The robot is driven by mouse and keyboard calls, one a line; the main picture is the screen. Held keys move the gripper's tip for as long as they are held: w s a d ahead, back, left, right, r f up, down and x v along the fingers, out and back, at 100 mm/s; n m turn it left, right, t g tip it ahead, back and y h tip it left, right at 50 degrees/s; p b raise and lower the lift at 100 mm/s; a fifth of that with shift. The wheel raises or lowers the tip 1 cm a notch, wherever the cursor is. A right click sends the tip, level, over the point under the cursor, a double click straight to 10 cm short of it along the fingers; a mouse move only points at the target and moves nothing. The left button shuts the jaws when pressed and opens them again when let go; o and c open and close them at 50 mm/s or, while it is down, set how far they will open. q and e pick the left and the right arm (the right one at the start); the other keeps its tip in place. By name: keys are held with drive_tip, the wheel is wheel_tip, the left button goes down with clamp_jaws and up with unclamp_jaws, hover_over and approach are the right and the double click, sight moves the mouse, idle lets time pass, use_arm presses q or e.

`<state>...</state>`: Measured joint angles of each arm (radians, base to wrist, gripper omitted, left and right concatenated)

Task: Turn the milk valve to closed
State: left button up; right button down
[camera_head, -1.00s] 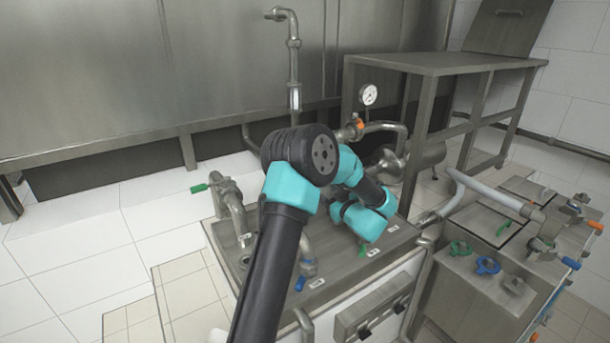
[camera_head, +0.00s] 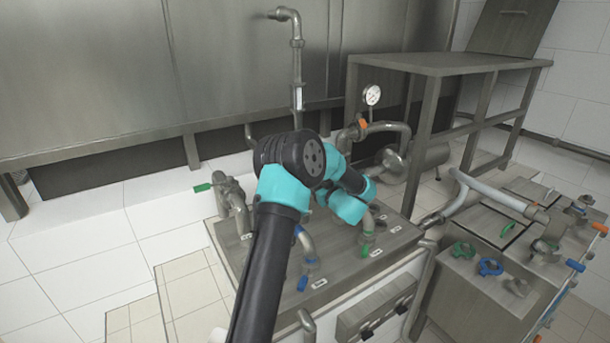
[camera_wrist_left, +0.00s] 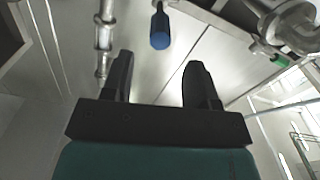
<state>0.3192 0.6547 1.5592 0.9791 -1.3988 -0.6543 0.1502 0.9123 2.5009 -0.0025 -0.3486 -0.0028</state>
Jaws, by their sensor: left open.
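My left gripper (camera_wrist_left: 158,65) is open with nothing between its fingers in the left wrist view. A blue valve handle (camera_wrist_left: 160,30) lies just beyond the fingertips, apart from them. A green handle (camera_wrist_left: 278,61) shows at the right of that view. In the head view, my arm hides the fingers. The steel panel (camera_head: 340,272) carries a pipe with a blue handle (camera_head: 303,284) pointing down, a green-handled valve (camera_head: 367,250) to its right, and another green handle (camera_head: 203,188) pointing left. The labels are too small to read, so I cannot tell which valve is milk.
A steel box (camera_head: 470,300) at the right carries green and blue knobs. A steel table frame (camera_head: 440,65) and a gauge (camera_head: 372,95) stand at the back. White tiled floor (camera_head: 80,250) is clear at the left.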

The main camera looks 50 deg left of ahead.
use_arm(q)
drive_tip(key=a, duration=0.2)
drive_tip(key=w+a, duration=0.1)
drive_tip(key=a, duration=0.5)
drive_tip(key=shift+w+a, duration=0.1)
drive_tip(key=shift+w, duration=0.2)
drive_tip(key=shift+c, duration=0.2)
clamp_jaws()
